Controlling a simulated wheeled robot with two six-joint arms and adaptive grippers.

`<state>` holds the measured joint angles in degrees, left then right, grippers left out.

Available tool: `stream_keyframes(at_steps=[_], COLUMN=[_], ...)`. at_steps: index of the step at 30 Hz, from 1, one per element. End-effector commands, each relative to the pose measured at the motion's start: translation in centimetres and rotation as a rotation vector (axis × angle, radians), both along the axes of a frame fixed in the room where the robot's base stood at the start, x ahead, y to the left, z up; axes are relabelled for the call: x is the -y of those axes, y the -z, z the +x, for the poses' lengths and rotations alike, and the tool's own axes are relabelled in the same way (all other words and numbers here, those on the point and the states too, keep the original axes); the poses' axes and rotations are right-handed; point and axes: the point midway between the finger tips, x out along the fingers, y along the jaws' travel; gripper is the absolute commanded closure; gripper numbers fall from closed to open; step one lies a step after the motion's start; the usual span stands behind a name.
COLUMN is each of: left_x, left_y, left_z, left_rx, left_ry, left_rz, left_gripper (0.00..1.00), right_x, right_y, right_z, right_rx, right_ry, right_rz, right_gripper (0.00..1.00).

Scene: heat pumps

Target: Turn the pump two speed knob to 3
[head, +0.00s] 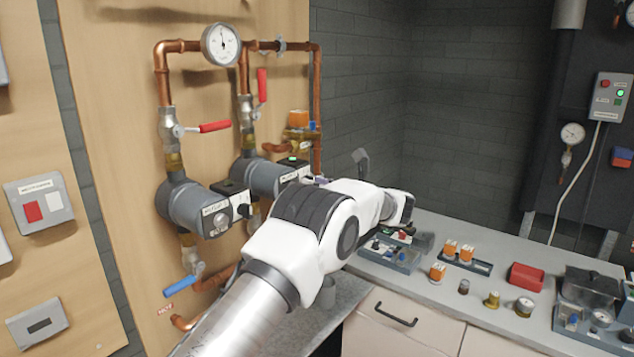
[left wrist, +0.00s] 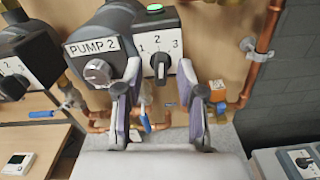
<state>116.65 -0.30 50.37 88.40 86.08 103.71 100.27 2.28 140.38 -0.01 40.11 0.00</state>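Pump 2 (left wrist: 104,38) is a grey wall-mounted pump with a black control box (left wrist: 165,45). Its front plate is marked 1, 2 and 3 around a black speed knob (left wrist: 160,64). The knob's white pointer line looks upright, near 2. A green light shows on top of the box. In the head view pump 2 (head: 262,178) is partly hidden by my left arm, and its knob is not visible. My left gripper (left wrist: 160,105) is open and empty, its fingers apart below and either side of the knob. In the head view the left gripper (head: 338,172) is mostly hidden behind my wrist. My right gripper is not in view.
Another pump (head: 195,205) stands left of pump 2. Copper pipes, a gauge (head: 221,44), red-handled valves (head: 214,127) and a blue valve handle (head: 180,287) surround the pumps. A grey counter (head: 475,290) with trays and small parts lies at the right.

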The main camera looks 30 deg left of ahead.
Motion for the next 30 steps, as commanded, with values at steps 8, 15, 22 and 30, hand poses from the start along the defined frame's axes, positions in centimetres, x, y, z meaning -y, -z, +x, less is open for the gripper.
stream_keyframes(at_steps=[8,15,22,30], left_x=[0.0,0.0,0.0,0.0], left_y=[0.0,0.0,0.1,0.1], left_z=[0.0,0.0,0.0,0.0], left_rx=[0.001,-0.006,-0.075,-0.253], left_ry=[0.000,0.000,0.000,0.000], left_rz=[0.000,0.001,0.008,0.023], left_gripper=[1.00,1.00,1.00,1.00], right_x=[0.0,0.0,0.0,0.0], right_y=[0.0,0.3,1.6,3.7], right_z=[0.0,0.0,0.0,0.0], right_rx=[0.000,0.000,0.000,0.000], right_ry=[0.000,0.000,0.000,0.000], right_rz=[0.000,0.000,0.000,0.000], right_gripper=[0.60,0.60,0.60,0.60])
